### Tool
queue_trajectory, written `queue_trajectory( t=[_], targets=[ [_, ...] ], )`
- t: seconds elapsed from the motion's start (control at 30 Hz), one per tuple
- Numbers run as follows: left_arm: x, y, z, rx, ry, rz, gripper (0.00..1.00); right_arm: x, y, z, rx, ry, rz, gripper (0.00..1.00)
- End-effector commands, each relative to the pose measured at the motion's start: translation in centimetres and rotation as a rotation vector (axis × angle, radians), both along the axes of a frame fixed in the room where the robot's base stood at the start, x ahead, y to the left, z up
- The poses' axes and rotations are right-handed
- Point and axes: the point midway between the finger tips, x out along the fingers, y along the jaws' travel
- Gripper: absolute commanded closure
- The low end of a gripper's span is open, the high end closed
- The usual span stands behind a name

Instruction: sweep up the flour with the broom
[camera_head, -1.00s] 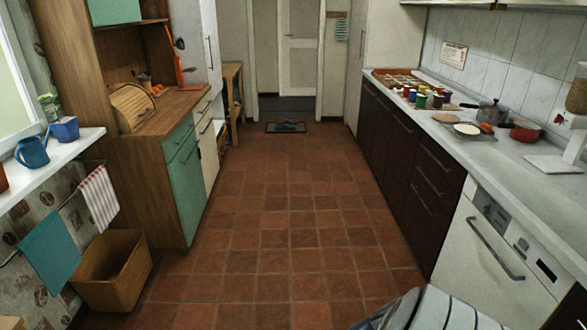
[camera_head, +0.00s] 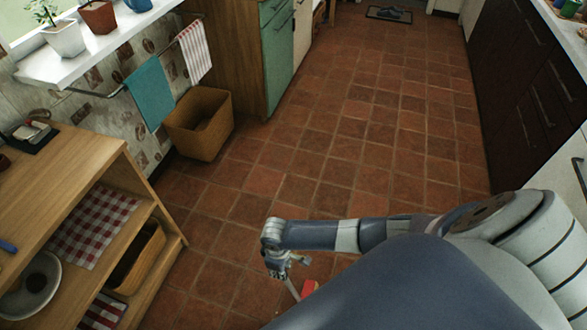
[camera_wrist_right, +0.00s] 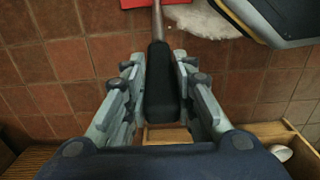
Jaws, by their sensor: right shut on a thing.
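My right gripper (camera_head: 280,264) is at the end of my arm, low over the tiled floor. In the right wrist view the gripper (camera_wrist_right: 158,88) is shut on a black grip (camera_wrist_right: 160,85) with a thin grey-brown shaft, which I take for the broom's handle. A red piece (camera_head: 308,288) shows low beside the shaft; it also shows at the top edge of the wrist view (camera_wrist_right: 176,1). Whether it is the broom's head is unclear. A white patch of flour (camera_wrist_right: 203,20) lies on the floor right of the shaft. My left gripper is out of view.
A wooden shelf unit (camera_head: 100,150) stands at the left, with checked cloths and a bowl. A wicker basket (camera_head: 190,140) stands beyond it by the wall. A green-fronted cabinet (camera_head: 278,50) is behind. The tiled floor in the middle (camera_head: 370,140) is clear.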

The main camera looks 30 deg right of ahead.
Motion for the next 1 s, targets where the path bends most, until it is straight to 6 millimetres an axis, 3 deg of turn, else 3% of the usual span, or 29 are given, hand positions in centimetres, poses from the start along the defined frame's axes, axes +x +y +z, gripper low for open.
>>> queue_trajectory(
  t=[0.57, 0.97, 1.0],
  targets=[
    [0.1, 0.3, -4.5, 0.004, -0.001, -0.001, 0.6, 7.3, 5.7, -0.6, 0.0, -0.004, 0.0, 1.0],
    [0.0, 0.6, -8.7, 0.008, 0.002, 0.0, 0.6, 12.1, 9.6, -0.9, 0.001, -0.005, 0.0, 1.0],
    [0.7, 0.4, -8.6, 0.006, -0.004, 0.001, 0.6, 12.4, 9.7, -0.8, 0.001, -0.004, 0.0, 1.0]
  ],
)
